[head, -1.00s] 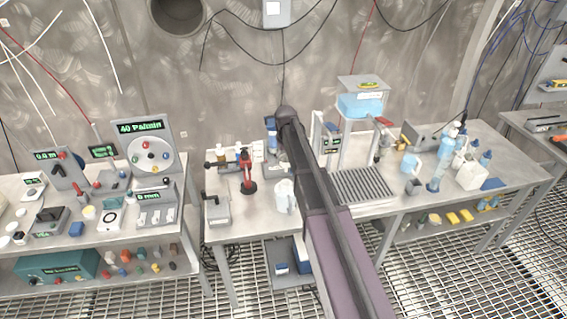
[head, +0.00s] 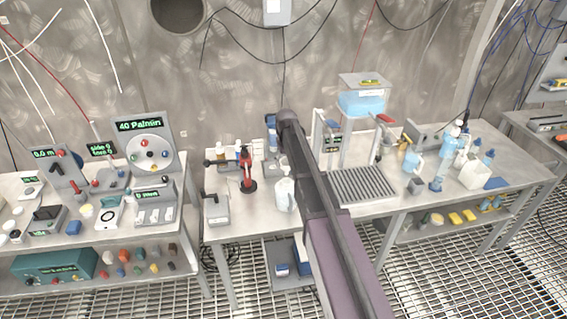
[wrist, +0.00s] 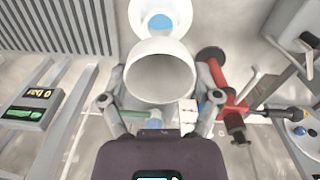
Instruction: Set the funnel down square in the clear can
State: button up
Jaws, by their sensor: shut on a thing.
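My gripper (wrist: 160,108) is shut on a white funnel (wrist: 160,72), with one finger on each side of it. The funnel's wide round mouth faces the wrist camera. Its spout is hidden. Just beyond it at the top of the wrist view is a pale round vessel (wrist: 160,8) with blue inside, which looks like the clear can. The funnel's rim overlaps the vessel in this view, and I cannot tell whether they touch. In the head view a pale translucent vessel with a handle (head: 285,194) stands left of my arm. My arm hides the gripper there.
A red clamp-like device (head: 247,175) stands left of the vessel and shows close to the gripper's right side in the wrist view (wrist: 225,95). A slatted tray (head: 362,186) lies right of my arm. Bottles and jugs stand farther right. The bench front is mostly clear.

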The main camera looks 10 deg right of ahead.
aim_at(286, 174)
jog(key=shift+f+b, duration=0.35)
jog(key=shift+f, duration=0.2)
jog(key=shift+f, duration=0.1)
dwell(0.8)
jog(key=shift+f+b, duration=1.4)
jog(key=shift+b, duration=0.1)
jog(key=shift+f, duration=0.1)
jog(key=shift+f+b, duration=0.95)
jog(key=shift+b, duration=0.1)
jog(key=o, duration=0.8)
jog(key=shift+o, duration=0.2)
